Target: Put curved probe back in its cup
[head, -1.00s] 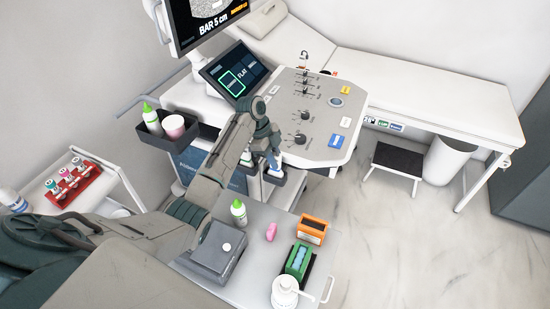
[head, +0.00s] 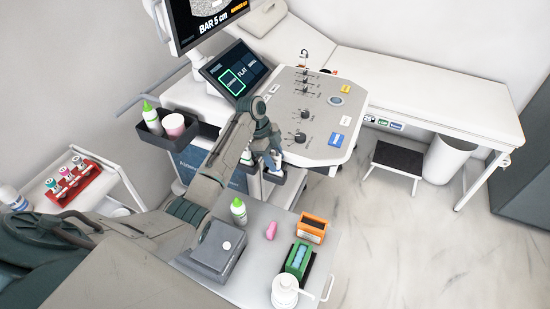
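My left arm reaches in from the left, and my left gripper (head: 272,156) is at the near edge of the ultrasound console (head: 310,120), over the dark probe cups (head: 292,177). Its fingers are small and partly hidden by the wrist, so I cannot tell whether they are open or shut. A small pale probe-like piece (head: 246,157) stands in a holder just left of the gripper. Another pale piece shows at the fingers; I cannot tell which is the curved probe. My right gripper is not in view.
A near cart (head: 255,268) holds a green-capped bottle (head: 238,211), a pink item (head: 271,230), an orange box (head: 312,228), a green box (head: 298,260) and a white pump bottle (head: 285,292). A white couch (head: 420,90) and a step stool (head: 398,160) stand right.

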